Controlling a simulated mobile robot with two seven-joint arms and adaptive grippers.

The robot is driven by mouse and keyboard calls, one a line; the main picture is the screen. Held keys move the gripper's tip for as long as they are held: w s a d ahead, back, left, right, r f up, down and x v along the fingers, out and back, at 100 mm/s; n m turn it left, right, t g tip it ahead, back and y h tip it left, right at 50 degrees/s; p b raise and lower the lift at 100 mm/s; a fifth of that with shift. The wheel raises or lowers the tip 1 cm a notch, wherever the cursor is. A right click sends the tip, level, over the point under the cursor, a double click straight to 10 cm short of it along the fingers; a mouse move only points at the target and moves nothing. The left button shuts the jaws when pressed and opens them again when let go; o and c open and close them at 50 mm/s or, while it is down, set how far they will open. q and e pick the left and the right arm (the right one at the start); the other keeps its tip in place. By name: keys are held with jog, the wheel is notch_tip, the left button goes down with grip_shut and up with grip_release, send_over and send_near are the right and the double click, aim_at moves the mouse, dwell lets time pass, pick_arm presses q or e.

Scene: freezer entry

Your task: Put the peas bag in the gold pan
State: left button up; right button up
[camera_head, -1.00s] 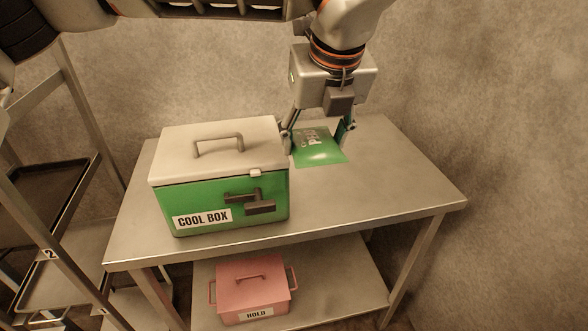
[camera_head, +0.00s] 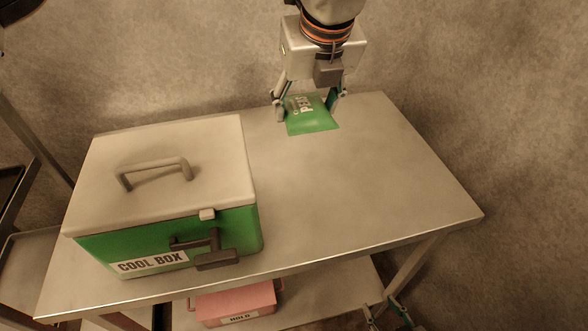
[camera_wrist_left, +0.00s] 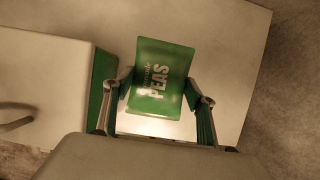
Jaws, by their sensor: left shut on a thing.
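The green peas bag (camera_head: 312,122), with white lettering, is at the back of the steel table, right of the cool box. My left gripper (camera_head: 306,114) is shut on it, one finger at each side. The left wrist view shows the bag (camera_wrist_left: 162,80) between the fingers (camera_wrist_left: 157,98), its PEAS print facing the camera. I cannot tell whether the bag touches the table. My right gripper (camera_head: 385,311) shows at the bottom right, below the tabletop edge, its fingers apart and nothing visible between them. No gold pan is in view.
The green cool box (camera_head: 170,215) with a closed white lid stands on the left of the table (camera_head: 370,190). The table's middle and right are clear. A pink HOLD box (camera_head: 236,302) sits on the lower shelf. A rack (camera_head: 22,235) stands at the left.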

pick_arm(q)
notch_tip(320, 180, down, 16)
jog(key=shift+w+r, duration=0.1)
dwell(0.4)
jog(key=o, duration=0.8)
jog(key=shift+f, duration=0.25)
jog(key=o, duration=0.4)
jog(key=shift+o, duration=0.2)
jog(key=shift+r, duration=0.15)
